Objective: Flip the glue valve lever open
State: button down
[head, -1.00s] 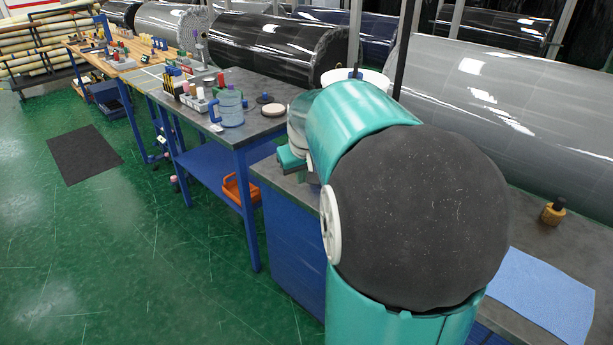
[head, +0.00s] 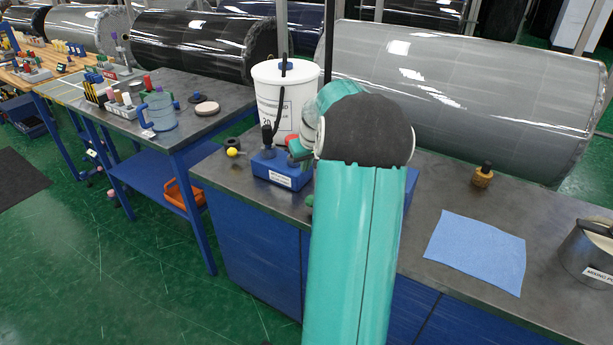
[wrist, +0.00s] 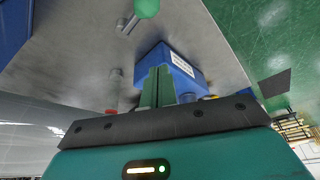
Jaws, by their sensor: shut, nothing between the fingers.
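A blue block with a white label (head: 283,172) sits on the grey bench beside the white bucket. A black upright handle (head: 267,137) rises at its back left. A green ball knob (head: 309,203) shows partly behind my arm; in the wrist view a green ball (wrist: 147,8) sits on a short metal rod. I cannot tell which of these is the glue valve lever. My gripper (wrist: 157,86) is shut and empty, its green fingers over or close to the blue block (wrist: 185,72); contact cannot be judged. My arm mostly hides the gripper in the head view.
A white bucket (head: 285,95) stands behind the block. A yellow ball (head: 232,152) and a black ring (head: 232,142) lie to its left. A blue cloth (head: 476,250), a brass-coloured piece (head: 483,175) and a metal pot (head: 590,252) are to the right. Bench between them is clear.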

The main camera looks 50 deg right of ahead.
jog(key=x, duration=0.9)
jog(key=s, duration=0.1)
jog(key=s+a, duration=0.1)
jog(key=s, duration=0.1)
jog(key=shift+a+f, duration=0.1)
jog(key=shift+a, duration=0.2)
jog(key=shift+s+f, duration=0.15)
jog(key=shift+f, duration=0.05)
jog(key=shift+s+a+r, duration=0.1)
jog(key=shift+s+a, duration=0.05)
jog(key=shift+a, duration=0.05)
